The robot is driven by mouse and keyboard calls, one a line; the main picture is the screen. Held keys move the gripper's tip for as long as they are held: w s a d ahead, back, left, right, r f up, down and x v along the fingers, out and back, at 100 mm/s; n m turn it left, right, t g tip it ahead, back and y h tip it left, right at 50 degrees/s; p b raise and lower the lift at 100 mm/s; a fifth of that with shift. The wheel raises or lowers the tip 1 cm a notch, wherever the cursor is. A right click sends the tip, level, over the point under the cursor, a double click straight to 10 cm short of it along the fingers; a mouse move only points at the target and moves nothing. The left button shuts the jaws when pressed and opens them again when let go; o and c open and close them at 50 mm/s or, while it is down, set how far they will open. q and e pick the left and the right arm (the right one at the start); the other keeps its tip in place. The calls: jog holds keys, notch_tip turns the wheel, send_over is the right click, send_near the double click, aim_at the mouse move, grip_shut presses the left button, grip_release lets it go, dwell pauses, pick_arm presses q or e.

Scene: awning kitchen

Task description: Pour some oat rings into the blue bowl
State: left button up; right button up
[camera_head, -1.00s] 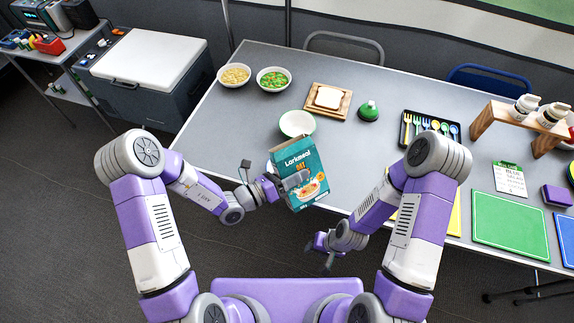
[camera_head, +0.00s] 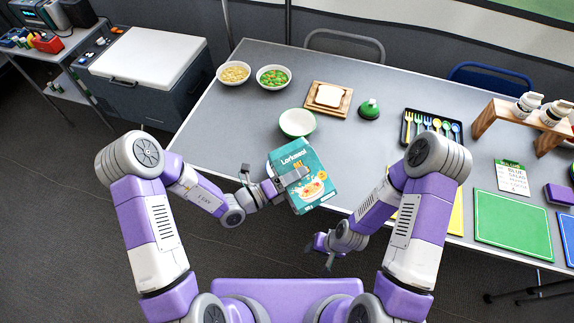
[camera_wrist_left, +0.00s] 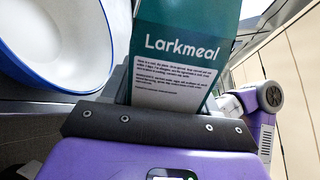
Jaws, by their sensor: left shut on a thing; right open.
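The teal Larkmeal oat box (camera_head: 313,190) is in my left gripper (camera_head: 291,178), which is shut on it near the table's front edge. The box leans with its top to the left in the head view. In the left wrist view the box (camera_wrist_left: 180,60) shows its printed side; its opening and contents are not visible. The blue-rimmed white bowl (camera_wrist_left: 60,40) is at the left of the wrist view, beside the box. In the head view the box hides most of that bowl. No rings are visible. My right gripper (camera_head: 322,250) is open and empty off the front edge.
A green-rimmed white bowl (camera_head: 297,122) stands just behind the box. Two filled bowls (camera_head: 234,74) (camera_head: 273,78), a bread board (camera_head: 328,98) and a green dome-shaped object (camera_head: 369,109) are farther back. A cutlery tray (camera_head: 432,127) and green mat (camera_head: 512,222) lie to the right.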

pick_arm(q)
jog(key=shift+f+n, duration=0.1)
jog(key=shift+n, duration=0.2)
jog(key=shift+w+r+n+p, duration=0.1)
jog(key=shift+r+n+p, duration=0.45)
jog(key=shift+p, duration=0.35)
jog(key=shift+a+r+n+p, duration=0.1)
jog(key=shift+r+n+p, duration=0.2)
jog(key=shift+p, duration=0.45)
jog(key=shift+f+n, duration=0.3)
jog(key=shift+n, duration=0.05)
jog(key=shift+w+f+n+p, duration=0.15)
jog(key=shift+n+p, duration=0.25)
jog(key=shift+p, duration=0.1)
jog(key=n+p, duration=0.1)
jog(key=r+n+p, duration=0.1)
jog(key=shift+w+a+p, duration=0.2)
jog(key=shift+p, duration=0.15)
jog(key=shift+w+f, duration=0.1)
jog(key=shift+f, duration=0.15)
jog(key=shift+w+a+f+n+p, duration=0.1)
jog(key=shift+n+p, duration=0.1)
jog(key=shift+n, duration=0.25)
jog(key=shift+w+a+f+n+p, duration=0.1)
jog(key=shift+n+p, duration=0.05)
jog(key=shift+n, duration=0.3)
jog(key=shift+w+a+r+n+p, duration=0.1)
jog(key=shift+w+r+n+p, duration=0.2)
jog(key=shift+n+p, duration=0.55)
dwell(0.3)
